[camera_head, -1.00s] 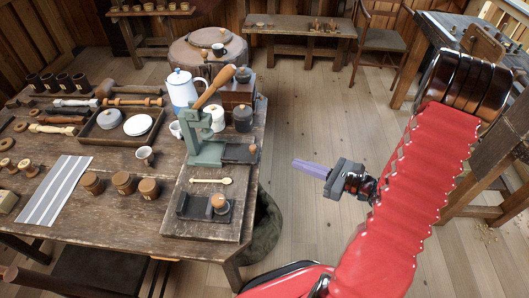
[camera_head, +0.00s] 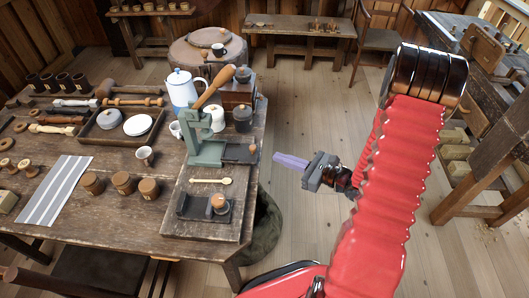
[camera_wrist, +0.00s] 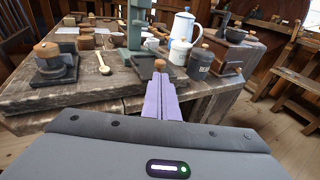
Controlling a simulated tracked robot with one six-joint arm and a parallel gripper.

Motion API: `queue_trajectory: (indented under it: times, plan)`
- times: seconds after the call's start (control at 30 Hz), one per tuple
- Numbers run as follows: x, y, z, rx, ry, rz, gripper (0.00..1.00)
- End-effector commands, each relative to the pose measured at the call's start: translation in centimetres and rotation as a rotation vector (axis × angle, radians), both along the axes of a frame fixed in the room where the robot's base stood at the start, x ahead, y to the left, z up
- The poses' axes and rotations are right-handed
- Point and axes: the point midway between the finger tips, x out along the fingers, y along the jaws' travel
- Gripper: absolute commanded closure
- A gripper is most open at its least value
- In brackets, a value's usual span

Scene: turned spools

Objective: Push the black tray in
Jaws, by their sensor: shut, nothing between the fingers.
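The black tray (camera_head: 237,153) sticks out to the right from the foot of the green lever press (camera_head: 207,150) on the wooden table. A small wooden knob (camera_head: 253,149) is on its outer end. In the wrist view the tray (camera_wrist: 176,74) is partly hidden behind my fingers, with the knob (camera_wrist: 159,64) just beyond their tips. My gripper (camera_head: 278,157), with lilac fingers, is shut and empty. It hangs off the table's right edge, pointing left at the knob, with a small gap between. The fingers also show in the wrist view (camera_wrist: 161,85).
A second black fixture with a wooden knob (camera_head: 218,202) and a pale spoon (camera_head: 212,181) lie on the same board. A black canister (camera_head: 243,118), a coffee grinder (camera_head: 237,92) and a white-blue pot (camera_head: 182,90) stand behind the press.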

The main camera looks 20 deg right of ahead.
Motion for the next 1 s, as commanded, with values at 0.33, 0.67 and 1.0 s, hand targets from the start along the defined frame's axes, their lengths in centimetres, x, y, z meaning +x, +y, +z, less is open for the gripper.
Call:
queue_trajectory:
  times: [0.33,0.67,1.0]
  plan:
    - [3.3,2.6,-0.6,0.000,-0.001,0.002,1.00]
    - [5.5,4.2,-1.0,0.000,0.000,0.000,1.00]
    - [5.6,4.3,-1.0,0.000,0.000,-0.001,1.00]
